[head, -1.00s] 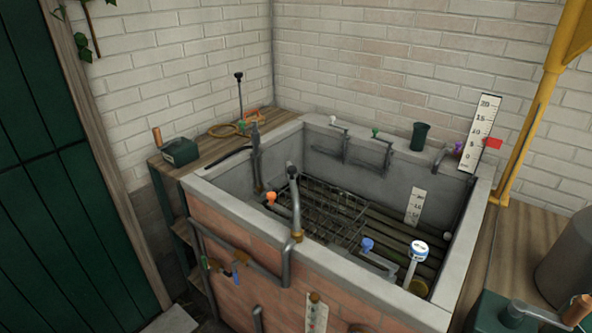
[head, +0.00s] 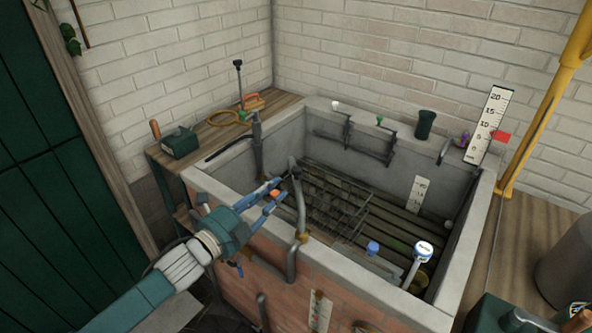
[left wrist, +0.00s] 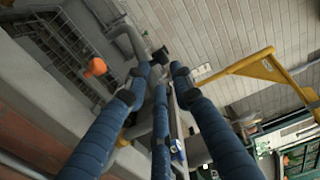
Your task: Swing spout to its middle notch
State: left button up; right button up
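The spout (head: 300,208) is a grey bent pipe rising from the front rim of the stone basin, with a dark knob (head: 294,168) at its upper end. My left gripper (head: 277,187) reaches in over the front rim, its blue fingertips just left of the spout's upper part. The left wrist view shows its fingers (left wrist: 160,78) spread and empty, with the pipe (left wrist: 128,38) and dark knob (left wrist: 160,55) just beyond the tips. I cannot tell whether they touch. Notches cannot be made out. My right gripper is not in view.
The basin (head: 455,240) holds a wire rack (head: 335,200), a blue knob (head: 372,248) and a white-topped gauge (head: 423,249). A wooden side shelf (head: 205,135) is at left. Space above the basin is free.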

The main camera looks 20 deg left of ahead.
aim_at(293, 173)
pick_arm(q)
jog(key=p+x, duration=0.2)
jog(key=x, duration=0.6)
jog(key=shift+w+d+r, duration=0.1)
jog(key=shift+w+d, duration=0.1)
jog(key=shift+w, duration=0.15)
jog(key=shift+w+d, duration=0.25)
jog(key=shift+w, duration=0.2)
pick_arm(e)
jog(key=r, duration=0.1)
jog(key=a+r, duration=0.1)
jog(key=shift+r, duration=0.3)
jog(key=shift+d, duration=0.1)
pick_arm(q)
grip_shut()
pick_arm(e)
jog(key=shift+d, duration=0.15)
